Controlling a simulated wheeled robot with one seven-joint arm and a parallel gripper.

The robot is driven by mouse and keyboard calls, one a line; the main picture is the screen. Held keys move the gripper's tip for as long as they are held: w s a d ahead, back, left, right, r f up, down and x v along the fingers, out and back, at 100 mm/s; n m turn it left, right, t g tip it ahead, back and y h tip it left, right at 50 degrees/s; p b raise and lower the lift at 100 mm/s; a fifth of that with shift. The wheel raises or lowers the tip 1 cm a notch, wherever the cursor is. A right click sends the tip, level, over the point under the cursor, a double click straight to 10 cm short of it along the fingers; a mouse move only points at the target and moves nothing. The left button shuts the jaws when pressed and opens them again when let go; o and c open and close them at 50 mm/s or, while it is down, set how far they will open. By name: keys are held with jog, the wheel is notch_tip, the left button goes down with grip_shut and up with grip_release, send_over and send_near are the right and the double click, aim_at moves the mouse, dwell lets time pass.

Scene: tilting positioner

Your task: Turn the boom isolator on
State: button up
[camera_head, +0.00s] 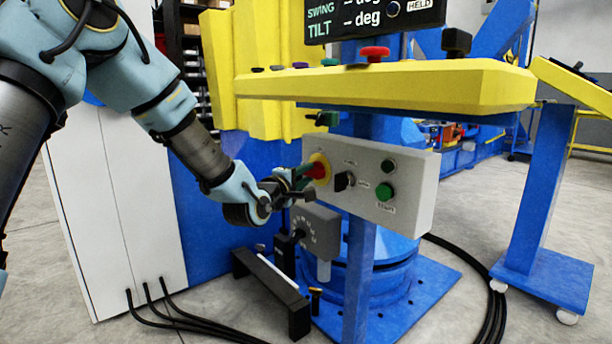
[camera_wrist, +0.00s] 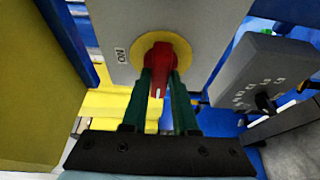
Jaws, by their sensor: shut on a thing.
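The isolator is a red rotary handle on a round yellow plate (camera_head: 319,164), at the left end of a light grey control box (camera_head: 412,172). In the wrist view the red handle (camera_wrist: 160,62) stands upright in the picture, with a white mark near its lower end. An ON label (camera_wrist: 121,55) is on the box face left of the yellow plate, turned sideways. My gripper (camera_wrist: 159,82) is shut on the handle, one green finger on each side. In the head view my gripper (camera_head: 305,175) reaches the handle from the left and partly hides it.
On the same box are a black selector knob (camera_head: 343,181) and green buttons (camera_head: 385,191). A grey lettered box (camera_head: 318,226) sits below. A yellow console (camera_head: 400,86) with a red mushroom button (camera_head: 375,52) overhangs the box. Black cables (camera_head: 487,290) lie on the floor.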

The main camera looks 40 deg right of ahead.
grip_shut()
jog(key=shift+f, duration=0.1)
jog(key=m+b, duration=0.1)
jog(key=b, duration=0.1)
jog(key=m+h+b, duration=0.1)
jog(key=shift+f+b, duration=0.35)
jog(key=shift+b, duration=0.05)
jog(key=shift+w+f+m+g+h+b, duration=0.15)
jog(key=shift+m+g+h+b, duration=0.8)
jog(key=shift+m+b, duration=1.85)
jog(key=shift+w+r+m+g+h+b, duration=0.15)
jog(key=shift+m+g+h+b, duration=0.35)
jog(key=shift+m+g+b, duration=2.25)
jog(key=shift+w+f+m+t+h+b, duration=0.15)
jog(key=shift+m+h+b, duration=0.75)
jog(key=shift+m, duration=3.95)
